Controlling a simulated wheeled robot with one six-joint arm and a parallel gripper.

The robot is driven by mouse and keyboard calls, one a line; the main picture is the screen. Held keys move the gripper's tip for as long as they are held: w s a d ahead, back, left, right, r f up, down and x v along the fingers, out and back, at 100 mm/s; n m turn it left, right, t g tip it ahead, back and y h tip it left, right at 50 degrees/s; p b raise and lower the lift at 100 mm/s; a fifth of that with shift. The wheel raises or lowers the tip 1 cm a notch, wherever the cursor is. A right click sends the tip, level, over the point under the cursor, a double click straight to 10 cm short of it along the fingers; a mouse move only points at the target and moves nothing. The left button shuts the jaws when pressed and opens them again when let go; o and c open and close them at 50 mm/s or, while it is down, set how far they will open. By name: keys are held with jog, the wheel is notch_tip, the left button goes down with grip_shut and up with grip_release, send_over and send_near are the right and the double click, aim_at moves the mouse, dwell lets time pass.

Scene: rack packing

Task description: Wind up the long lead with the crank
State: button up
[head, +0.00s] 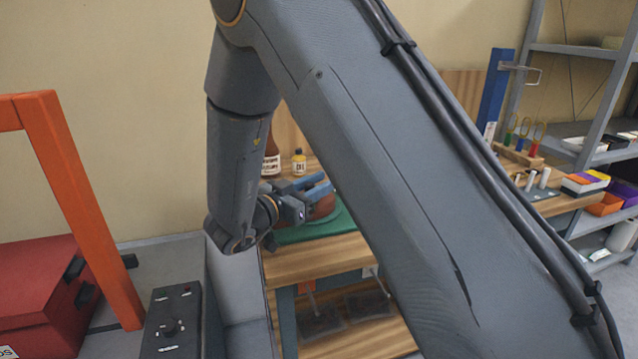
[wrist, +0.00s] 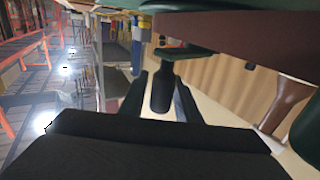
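A reddish-brown drum (head: 323,207) sits on a green mat (head: 298,234) on the wooden bench, partly hidden by my arm. Its brown side (wrist: 240,45) fills the upper right of the wrist view, which looks upside down. A dark crank handle (wrist: 162,92) hangs there from a dark arm. My gripper (head: 322,187) is beside the drum in the head view. In the wrist view my gripper (wrist: 162,80) has one finger on each side of the handle, with gaps visible on both sides. I cannot make out the long lead.
A brown bottle (head: 271,158) and a small yellow bottle (head: 299,162) stand behind the drum. A red case (head: 40,290), an orange frame (head: 85,205) and a dark control box (head: 170,320) are at left. Shelving (head: 585,48) and coloured bins (head: 585,183) are at right.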

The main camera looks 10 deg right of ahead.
aim_at(306, 190)
jog(key=shift+o, duration=0.5)
jog(key=shift+s+a, duration=0.15)
jog(key=shift+a, duration=0.15)
jog(key=b+v, duration=0.1)
jog(key=v, duration=0.6)
jog(key=shift+s, duration=0.15)
jog(key=shift+c, duration=0.3)
